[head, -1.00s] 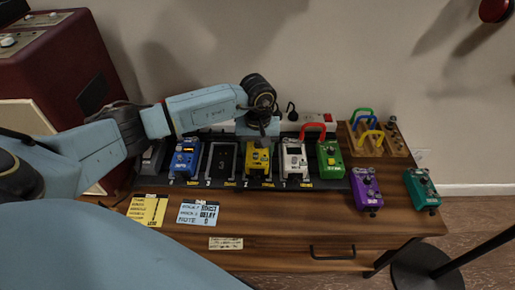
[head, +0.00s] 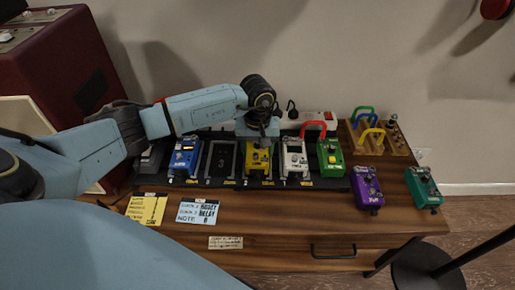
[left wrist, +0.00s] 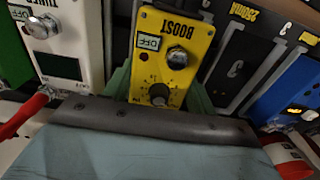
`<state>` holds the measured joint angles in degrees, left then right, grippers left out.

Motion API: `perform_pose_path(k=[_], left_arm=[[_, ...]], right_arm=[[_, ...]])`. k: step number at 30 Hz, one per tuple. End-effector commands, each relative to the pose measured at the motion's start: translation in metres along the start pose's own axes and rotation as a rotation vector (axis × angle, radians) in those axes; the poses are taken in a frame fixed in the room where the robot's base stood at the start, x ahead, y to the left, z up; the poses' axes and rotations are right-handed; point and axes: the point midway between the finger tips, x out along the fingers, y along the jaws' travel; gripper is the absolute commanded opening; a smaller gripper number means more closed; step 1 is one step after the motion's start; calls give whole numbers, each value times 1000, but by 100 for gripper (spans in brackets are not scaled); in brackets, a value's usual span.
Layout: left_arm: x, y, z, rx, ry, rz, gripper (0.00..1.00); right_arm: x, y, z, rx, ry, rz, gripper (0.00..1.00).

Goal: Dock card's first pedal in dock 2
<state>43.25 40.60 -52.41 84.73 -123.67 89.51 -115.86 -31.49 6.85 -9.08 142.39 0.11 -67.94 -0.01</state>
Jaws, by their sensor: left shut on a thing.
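The yellow BOOST pedal (head: 258,158) sits on the black pedalboard, between the empty dock marked 3 (head: 221,160) and a white pedal (head: 294,158). In the left wrist view the yellow pedal (left wrist: 172,55) has a knob, a footswitch and an OFF label. My left gripper (head: 260,138) is above its back end, with its greenish fingers (left wrist: 158,92) shut on the pedal's two sides. The pedal looks flat on the board, but I cannot tell whether it is fully seated. A yellow card (head: 147,209) and a pale blue card (head: 198,212) lie on the tabletop; their small text is mostly unreadable.
A blue pedal (head: 185,157) and a green pedal (head: 331,158) are also on the board. Purple (head: 367,187) and teal (head: 423,188) pedals lie to the right. A wooden block (head: 392,148) holds coloured handles. The tabletop's front strip is mostly clear.

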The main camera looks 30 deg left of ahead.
Motion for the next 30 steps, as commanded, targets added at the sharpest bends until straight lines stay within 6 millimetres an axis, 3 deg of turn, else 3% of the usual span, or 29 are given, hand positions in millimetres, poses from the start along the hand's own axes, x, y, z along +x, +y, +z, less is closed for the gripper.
perform_pose_path(k=[9, 10, 15, 21, 25, 30], left_arm=[[1, 0, -1, 0, 1, 1, 23], [1, 0, -1, -1, 1, 1, 59], [1, 0, 0, 0, 1, 1, 81], [2, 0, 0, 0, 1, 0, 82], [2, 0, 0, 0, -1, -1, 99], [2, 0, 0, 0, 0, -1, 100]], right_arm=[[1, 0, 1, 0, 0, 0, 36], [1, 0, 1, 0, 0, 0, 36], [1, 0, 1, 0, 0, 0, 36], [1, 0, 1, 0, 0, 0, 36], [1, 0, 1, 0, 0, 0, 36], [1, 0, 1, 0, 0, 0, 36]])
